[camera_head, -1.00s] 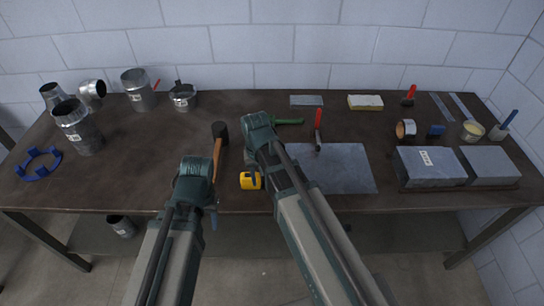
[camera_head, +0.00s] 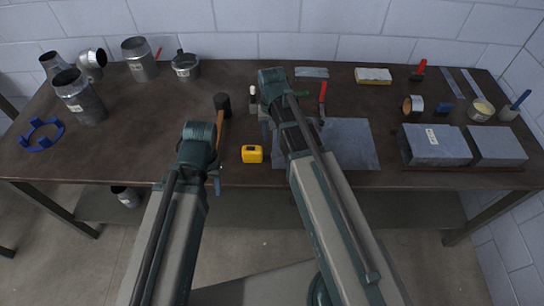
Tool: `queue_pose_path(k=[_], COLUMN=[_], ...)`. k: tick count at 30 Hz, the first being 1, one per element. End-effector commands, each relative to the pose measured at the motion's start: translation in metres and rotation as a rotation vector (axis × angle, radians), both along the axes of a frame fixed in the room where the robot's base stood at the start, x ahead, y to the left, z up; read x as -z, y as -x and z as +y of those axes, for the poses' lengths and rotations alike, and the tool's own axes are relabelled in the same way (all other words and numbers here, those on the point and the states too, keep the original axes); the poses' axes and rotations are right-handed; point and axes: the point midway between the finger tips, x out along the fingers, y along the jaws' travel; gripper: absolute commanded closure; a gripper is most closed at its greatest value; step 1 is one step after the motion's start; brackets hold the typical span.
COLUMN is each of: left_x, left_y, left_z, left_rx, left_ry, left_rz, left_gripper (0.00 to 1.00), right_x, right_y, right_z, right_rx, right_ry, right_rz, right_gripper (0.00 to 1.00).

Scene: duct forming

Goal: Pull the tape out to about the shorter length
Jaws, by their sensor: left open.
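The yellow tape measure (camera_head: 252,154) sits near the front edge of the table, between my two arms. I cannot make out any tape drawn out of it. My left gripper (camera_head: 216,183) is open at the table's front edge, left of the tape measure and apart from it. My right gripper (camera_head: 266,130) points down behind the tape measure and slightly to its right, mostly hidden by its own arm. Whether its jaws are open or shut does not show.
A hammer (camera_head: 222,106) lies behind my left arm. A grey metal sheet (camera_head: 345,145) lies right of my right arm, with a red-handled tool (camera_head: 323,95) at its back edge. Metal ducts (camera_head: 80,98) stand at left, grey blocks (camera_head: 440,145) at right.

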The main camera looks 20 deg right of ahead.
Motion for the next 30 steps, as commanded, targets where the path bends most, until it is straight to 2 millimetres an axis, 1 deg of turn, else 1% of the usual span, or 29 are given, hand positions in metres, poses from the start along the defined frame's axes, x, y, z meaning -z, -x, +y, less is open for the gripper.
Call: queue_pose_path(k=[1,18,23,30], left_x=[0.015,0.093,0.104,0.104], left_y=[0.000,0.000,0.000,0.000], left_z=[0.000,0.000,0.000,0.000], left_rx=[0.000,-0.002,-0.001,-0.001], left_ry=[0.000,0.000,0.000,0.000], left_rz=[0.000,0.000,0.000,0.000], left_gripper=[0.50,0.50,0.50,0.50], right_x=[0.015,0.093,0.104,0.103], right_y=[0.000,0.000,0.000,0.000], right_z=[0.000,0.000,0.000,0.000], right_rx=[0.000,0.000,0.000,0.000], right_ry=[0.000,0.000,0.000,0.000], right_rz=[0.000,0.000,0.000,0.000], right_gripper=[0.61,0.61,0.61,0.61])
